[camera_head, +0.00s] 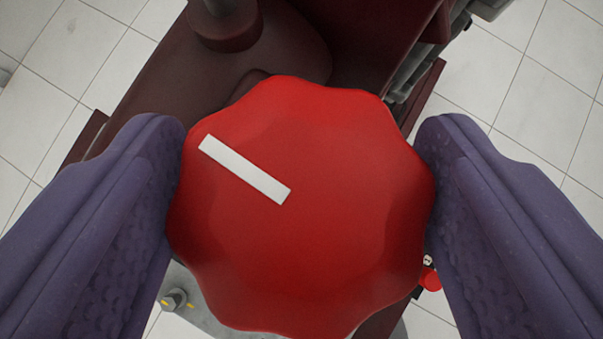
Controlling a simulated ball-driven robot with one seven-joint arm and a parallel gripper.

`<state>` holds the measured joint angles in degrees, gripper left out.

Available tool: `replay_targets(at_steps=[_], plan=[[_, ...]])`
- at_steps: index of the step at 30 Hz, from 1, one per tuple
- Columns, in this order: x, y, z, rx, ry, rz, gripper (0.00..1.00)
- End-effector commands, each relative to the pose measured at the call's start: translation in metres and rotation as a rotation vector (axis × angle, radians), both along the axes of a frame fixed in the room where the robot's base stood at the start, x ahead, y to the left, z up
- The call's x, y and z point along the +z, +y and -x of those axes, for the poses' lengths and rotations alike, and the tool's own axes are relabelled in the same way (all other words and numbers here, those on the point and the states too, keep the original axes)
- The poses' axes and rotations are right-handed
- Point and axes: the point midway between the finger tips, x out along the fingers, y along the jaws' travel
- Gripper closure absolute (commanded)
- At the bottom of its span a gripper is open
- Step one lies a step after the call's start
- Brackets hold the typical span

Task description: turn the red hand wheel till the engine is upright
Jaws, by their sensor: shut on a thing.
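The red hand wheel (320,240) fills the middle of the head camera view. It has a wavy rim and a white bar mark that runs from near its upper left edge toward its centre. My gripper (303,215) has its two purple fingers on the left and right sides of the wheel, shut on its rim. Behind the wheel is a dark red stand (250,55). The engine cannot be clearly made out; grey parts (408,75) show at the upper right, partly hidden by the stand.
A grey metal piece with a bolt (175,299) shows below left of the wheel. A small red part (429,279) shows beside the right finger. Pale tiled floor (530,100) lies open around the stand.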

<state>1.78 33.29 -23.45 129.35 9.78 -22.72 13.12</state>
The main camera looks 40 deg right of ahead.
Motion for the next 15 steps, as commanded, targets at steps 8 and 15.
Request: replay_targets(at_steps=[8,15], plan=[[0.0005,-0.0004,-0.0011,0.062,-0.003,0.004,0.58],[0.0008,-0.0002,-0.001,0.061,-0.004,0.003,0.06]])
